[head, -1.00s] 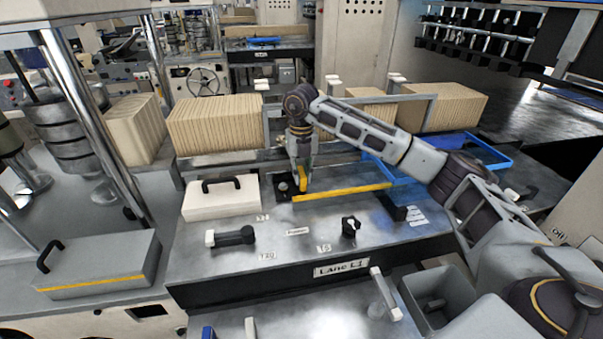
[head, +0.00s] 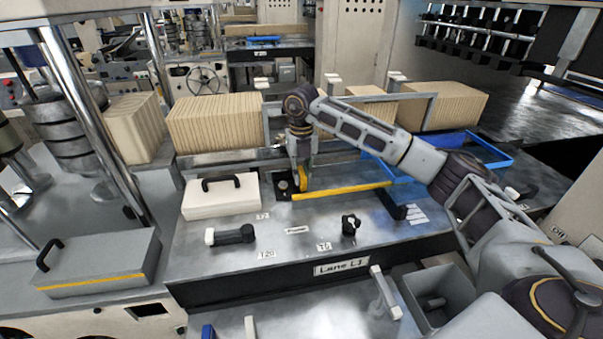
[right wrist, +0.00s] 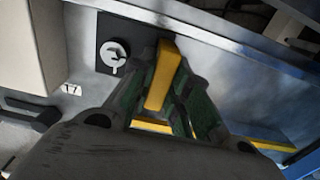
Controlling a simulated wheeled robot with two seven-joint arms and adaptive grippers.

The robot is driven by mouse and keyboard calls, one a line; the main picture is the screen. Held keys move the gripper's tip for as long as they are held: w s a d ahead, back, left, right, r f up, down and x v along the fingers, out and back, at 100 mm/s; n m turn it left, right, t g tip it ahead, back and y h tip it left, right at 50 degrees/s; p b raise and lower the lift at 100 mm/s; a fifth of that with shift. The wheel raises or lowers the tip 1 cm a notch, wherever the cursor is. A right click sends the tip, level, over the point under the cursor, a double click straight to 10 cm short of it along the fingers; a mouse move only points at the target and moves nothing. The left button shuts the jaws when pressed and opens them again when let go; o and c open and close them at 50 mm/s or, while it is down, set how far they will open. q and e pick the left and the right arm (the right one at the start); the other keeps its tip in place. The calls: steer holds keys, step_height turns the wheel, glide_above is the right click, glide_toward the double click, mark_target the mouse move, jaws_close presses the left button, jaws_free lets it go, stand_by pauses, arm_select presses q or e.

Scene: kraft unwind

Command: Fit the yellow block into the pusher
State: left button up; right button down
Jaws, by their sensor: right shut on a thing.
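My right gripper (head: 303,181) points down over the metal bench and is shut on a yellow block (right wrist: 162,76). In the right wrist view the block sits between the green-padded fingers (right wrist: 165,95). In the head view the block (head: 304,177) is mostly covered by the fingers, close to the left end of a long yellow bar (head: 345,191). A black plate with a round metal fitting (right wrist: 114,57) lies just left of the fingers. I cannot tell which part is the pusher, or whether the block touches anything below. My left gripper is not in view.
A white box with a black handle (head: 222,196) stands left of the gripper. A black knob (head: 350,226) and a black-and-white handle (head: 231,235) are in front. Stacked tan boards (head: 215,122) stand behind, and a blue tray frame (head: 483,150) lies to the right.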

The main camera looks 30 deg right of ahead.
stand_by(0.4)
steer(key=c, duration=1.3)
jaws_free()
steer(key=shift+r, duration=0.1)
steer(key=shift+r, duration=5.85)
